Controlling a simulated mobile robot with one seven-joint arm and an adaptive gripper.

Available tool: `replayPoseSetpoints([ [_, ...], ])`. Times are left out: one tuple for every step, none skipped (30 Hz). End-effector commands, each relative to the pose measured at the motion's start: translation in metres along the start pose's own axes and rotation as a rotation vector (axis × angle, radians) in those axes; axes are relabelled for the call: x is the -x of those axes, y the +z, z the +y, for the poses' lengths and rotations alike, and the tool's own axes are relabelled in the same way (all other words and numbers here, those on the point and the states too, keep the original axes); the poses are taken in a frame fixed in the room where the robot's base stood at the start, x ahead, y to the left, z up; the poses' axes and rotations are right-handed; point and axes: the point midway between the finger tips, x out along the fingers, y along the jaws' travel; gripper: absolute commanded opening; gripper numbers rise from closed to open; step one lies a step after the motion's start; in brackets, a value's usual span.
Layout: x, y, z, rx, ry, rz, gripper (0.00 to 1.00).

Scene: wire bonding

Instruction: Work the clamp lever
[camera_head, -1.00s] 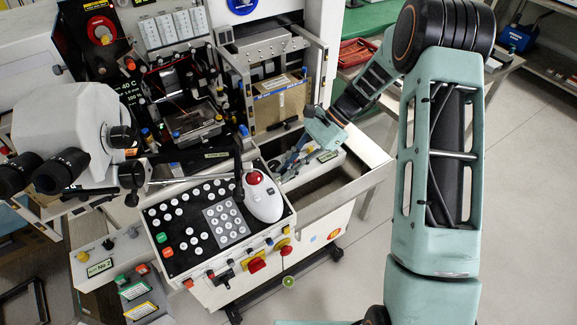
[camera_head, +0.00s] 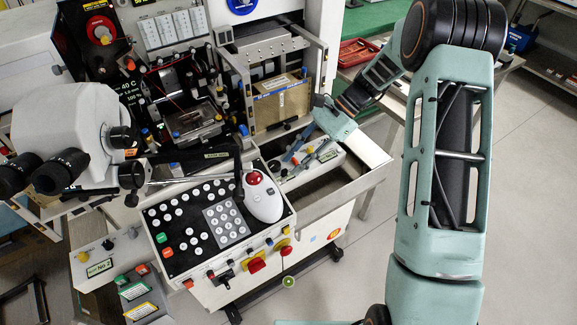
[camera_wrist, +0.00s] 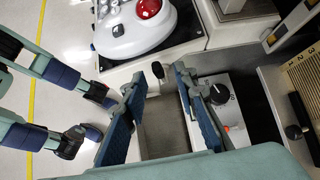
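My gripper (camera_head: 306,152) hangs over the right side of the bonding machine, beyond the white trackball unit. In the wrist view my gripper (camera_wrist: 158,80) is open, its two blue-padded fingers spread apart. A small lever with a dark knob (camera_wrist: 158,70) shows in the gap between the fingertips, with no visible contact. It looks like the clamp lever, but I read no label on it. Its base is not clear, and I cannot pick it out in the head view.
The white trackball unit (camera_head: 263,197) with a red ball is close to the fingers. A black rotary knob (camera_wrist: 219,94) sits beside the right finger. A cardboard-coloured box (camera_head: 282,100) stands behind my gripper. The metal tray rim (camera_head: 340,192) lies in front.

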Motion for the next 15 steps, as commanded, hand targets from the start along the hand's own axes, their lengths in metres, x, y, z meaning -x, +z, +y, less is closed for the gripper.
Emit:
replayPoseSetpoints([
  [0.013, -0.001, -0.001, 0.001, -0.004, 0.004, 0.27],
  [0.02, -0.001, -0.001, 0.002, -0.004, 0.005, 0.27],
  [0.029, -0.001, -0.001, 0.002, -0.004, 0.004, 0.27],
  [0.035, -0.001, -0.001, 0.001, -0.005, 0.005, 0.27],
  [0.042, -0.001, -0.001, 0.001, -0.004, 0.004, 0.27],
  [0.049, -0.001, -0.001, 0.0, -0.004, 0.004, 0.27],
  [0.055, -0.001, -0.001, 0.001, -0.003, 0.004, 0.27],
  [0.06, -0.001, -0.001, 0.001, -0.003, 0.004, 0.27],
  [0.067, -0.001, 0.0, 0.001, -0.002, 0.003, 0.27],
  [0.071, -0.001, 0.0, 0.001, -0.003, 0.004, 0.27],
  [0.074, -0.001, 0.0, 0.001, -0.003, 0.003, 0.27],
  [0.079, -0.001, 0.0, 0.001, -0.002, 0.002, 0.27],
  [0.081, -0.001, -0.001, 0.001, -0.002, 0.003, 0.27],
  [0.084, -0.001, -0.001, 0.001, -0.002, 0.003, 0.27],
  [0.086, 0.0, 0.0, 0.001, -0.001, 0.002, 0.27],
])
